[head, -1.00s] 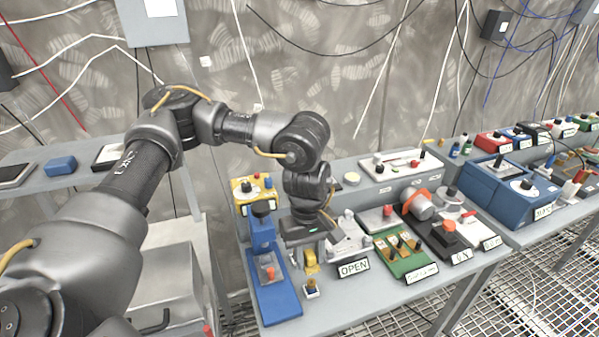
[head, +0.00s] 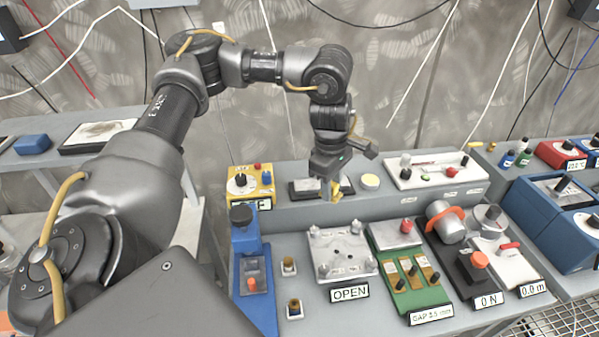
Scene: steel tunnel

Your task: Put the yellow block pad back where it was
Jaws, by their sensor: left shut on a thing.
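My left gripper (head: 333,180) points down above the raised back ledge of the bench. It is shut on a small yellow piece, the yellow block pad (head: 336,191), which is partly hidden by the fingers. I cannot tell whether the pad touches the ledge. Two small pale holders with brown tops, one farther back (head: 289,266) and one nearer (head: 294,308), stand on the bench between the blue device and the silver plate. My right gripper is not in view.
A blue press-like device (head: 248,262) stands left, with a yellow box (head: 248,186) behind it. A silver plate (head: 341,252) lies behind the OPEN sign (head: 349,294). A green board (head: 408,272) is to its right. A pale yellow disc (head: 370,181) and dark-framed plate (head: 305,188) are on the ledge.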

